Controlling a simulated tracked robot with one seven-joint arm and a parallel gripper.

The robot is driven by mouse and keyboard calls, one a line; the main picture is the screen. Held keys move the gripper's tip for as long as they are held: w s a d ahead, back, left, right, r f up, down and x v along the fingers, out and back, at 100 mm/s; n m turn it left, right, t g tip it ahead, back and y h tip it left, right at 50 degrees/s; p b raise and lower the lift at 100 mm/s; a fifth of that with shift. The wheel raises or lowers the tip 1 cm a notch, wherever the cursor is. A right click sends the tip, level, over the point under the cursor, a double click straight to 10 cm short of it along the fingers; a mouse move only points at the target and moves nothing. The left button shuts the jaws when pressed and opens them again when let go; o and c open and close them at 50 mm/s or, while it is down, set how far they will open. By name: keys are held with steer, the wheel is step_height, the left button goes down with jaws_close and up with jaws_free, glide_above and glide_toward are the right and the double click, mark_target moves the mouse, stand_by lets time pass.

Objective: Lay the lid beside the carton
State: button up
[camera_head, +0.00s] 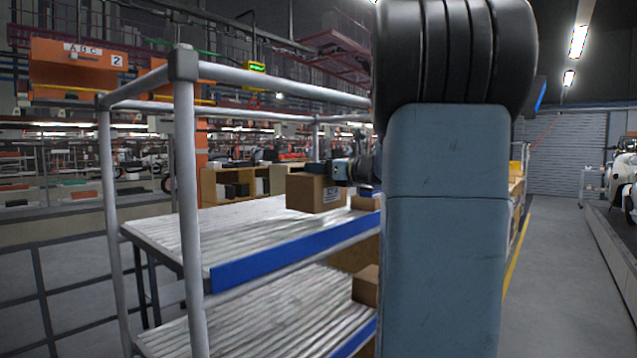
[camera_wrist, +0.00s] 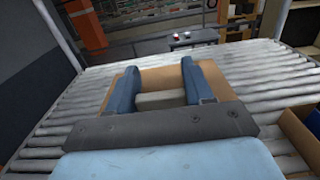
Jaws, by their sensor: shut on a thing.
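My gripper (camera_wrist: 159,70) shows two blue fingers in the wrist view, shut on a pale grey block (camera_wrist: 160,100) between them. A flat brown cardboard piece (camera_wrist: 165,79) lies just beyond and around the fingers; it looks like the lid with the block as its grip, though the fingers hide much of it. In the head view my gripper (camera_head: 343,170) is at the right side of a brown carton-like box (camera_head: 312,193) with a label. Whether that box touches the slats is unclear. A second brown box (camera_head: 364,203) is to its right, partly hidden by my arm.
The slatted conveyor (camera_head: 185,232) has a blue front edge and bare room to the left. Grey frame posts (camera_head: 187,200) stand at its near end. A lower level (camera_head: 250,320) holds another brown box (camera_head: 366,285). A brown box edge (camera_wrist: 299,135) shows at the right of the wrist view.

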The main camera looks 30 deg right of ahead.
steer(key=shift+w+f, duration=0.15)
steer(key=shift+f, duration=0.8)
steer(key=shift+w+f, duration=0.1)
steer(key=shift+f, duration=0.85)
steer(key=o, duration=1.3)
steer(key=shift+f, duration=0.1)
steer(key=v, duration=1.2)
